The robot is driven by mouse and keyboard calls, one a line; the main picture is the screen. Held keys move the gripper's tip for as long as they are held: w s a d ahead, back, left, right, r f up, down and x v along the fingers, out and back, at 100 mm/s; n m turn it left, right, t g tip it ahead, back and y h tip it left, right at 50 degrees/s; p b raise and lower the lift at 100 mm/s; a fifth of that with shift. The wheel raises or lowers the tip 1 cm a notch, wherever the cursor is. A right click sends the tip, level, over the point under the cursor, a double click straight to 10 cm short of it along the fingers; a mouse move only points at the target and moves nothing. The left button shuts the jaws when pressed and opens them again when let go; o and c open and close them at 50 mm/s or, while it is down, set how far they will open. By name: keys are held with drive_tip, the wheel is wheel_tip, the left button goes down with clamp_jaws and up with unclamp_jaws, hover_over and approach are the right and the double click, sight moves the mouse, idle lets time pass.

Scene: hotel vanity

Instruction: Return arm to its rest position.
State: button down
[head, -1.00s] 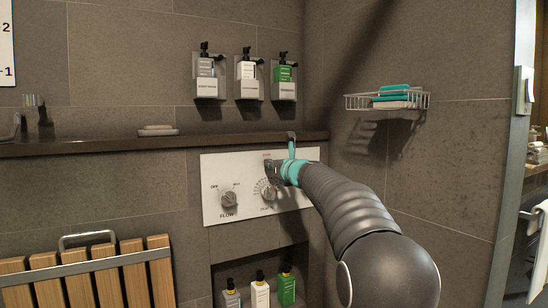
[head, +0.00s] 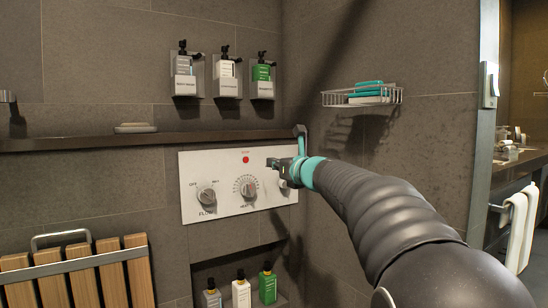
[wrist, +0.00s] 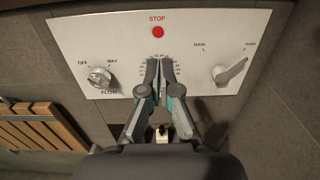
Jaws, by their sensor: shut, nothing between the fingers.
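My gripper (head: 272,163) is at the end of my arm, in front of the right part of the white control panel (head: 190,163) on the wall. In the wrist view my gripper (wrist: 159,62) points at the panel (wrist: 75,30), its two fingers together with nothing between them. They cover most of the middle dial there. The head view shows that heat dial (head: 245,187) clear, left of the gripper. The flow knob (head: 206,195) is at the panel's left. A right-hand knob (wrist: 230,70) shows in the wrist view. The red stop button (wrist: 157,32) is above the fingertips.
A dark ledge (head: 80,141) runs above the panel, with a soap dish (head: 135,127). Several bottles hang above or stand in the niche below. A wire basket (head: 362,97) is on the right wall. A slatted wooden seat (head: 75,275) is at lower left.

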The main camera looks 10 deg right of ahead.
drive_tip(key=s+a+f+n+g, duration=0.2)
drive_tip(key=s+f+n+g, duration=0.2)
drive_tip(key=s+f+n, duration=0.45)
drive_tip(key=s+a+f+n+g, duration=0.3)
drive_tip(key=s+f+n+g, duration=0.25)
drive_tip(key=f+n, duration=0.65)
drive_tip(key=s+f+n+h+p, duration=0.1)
drive_tip(key=s+n, duration=0.3)
drive_tip(key=s, duration=0.5)
drive_tip(key=s+f+n+g+h+p, duration=0.1)
drive_tip(key=s+f+n, duration=0.3)
drive_tip(key=s, duration=0.5)
drive_tip(key=s+d+f+n+g+h+p, duration=0.1)
drive_tip(key=s+f+n+h+p, duration=0.1)
drive_tip(key=s, duration=0.8)
drive_tip(key=shift+f+n+h+p, duration=0.35)
drive_tip(key=shift+f+n+h, duration=0.15)
drive_tip(key=shift+n+h, duration=0.4)
